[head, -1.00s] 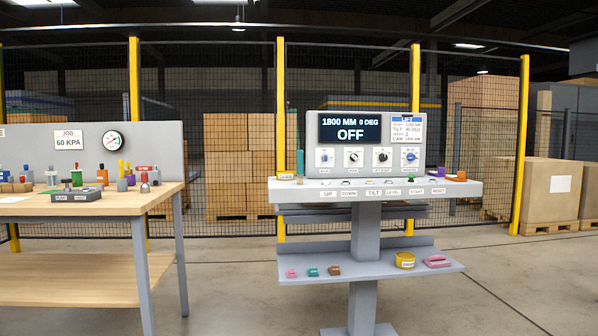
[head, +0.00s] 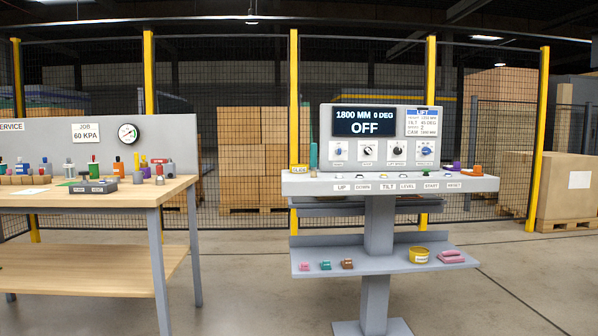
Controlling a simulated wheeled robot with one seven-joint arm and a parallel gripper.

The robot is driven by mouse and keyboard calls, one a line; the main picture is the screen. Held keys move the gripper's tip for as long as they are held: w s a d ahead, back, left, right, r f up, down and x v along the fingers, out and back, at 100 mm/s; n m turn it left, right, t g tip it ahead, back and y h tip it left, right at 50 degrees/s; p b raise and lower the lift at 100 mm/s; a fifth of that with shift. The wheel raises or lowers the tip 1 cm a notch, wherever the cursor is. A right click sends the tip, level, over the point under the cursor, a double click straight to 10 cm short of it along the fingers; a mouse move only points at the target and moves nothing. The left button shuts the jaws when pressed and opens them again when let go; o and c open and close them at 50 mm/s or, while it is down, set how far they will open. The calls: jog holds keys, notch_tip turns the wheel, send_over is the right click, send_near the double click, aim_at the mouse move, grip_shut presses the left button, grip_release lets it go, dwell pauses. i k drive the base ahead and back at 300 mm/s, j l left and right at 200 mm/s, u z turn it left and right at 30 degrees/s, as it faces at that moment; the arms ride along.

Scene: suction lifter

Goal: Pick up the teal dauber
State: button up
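My gripper is not in view. No dauber can be told for certain at this size. Two teal things show at the grey lift console. One is a small teal piece (head: 325,265) on the console's lower shelf (head: 385,262), between a pink piece (head: 304,266) and a brown piece (head: 347,263). The other is a tall teal cylinder (head: 313,156) standing upright at the left end of the console's top ledge (head: 290,183). Several small bottles with coloured caps, among them a green one (head: 69,170), stand on the wooden bench (head: 120,198) at left; their exact shapes are too small to tell.
A yellow tin (head: 419,255) and a pink object (head: 451,257) lie at the right of the lower shelf. The console panel reads OFF (head: 364,128). A mesh fence stands behind. Open concrete floor (head: 250,290) lies between bench and console.

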aim_at(313, 147)
jog(key=i+j+z, duration=0.35)
jog(key=i, duration=0.3)
jog(key=i+j+z, duration=0.3)
jog(key=i+j, duration=0.25)
jog(key=j, duration=0.1)
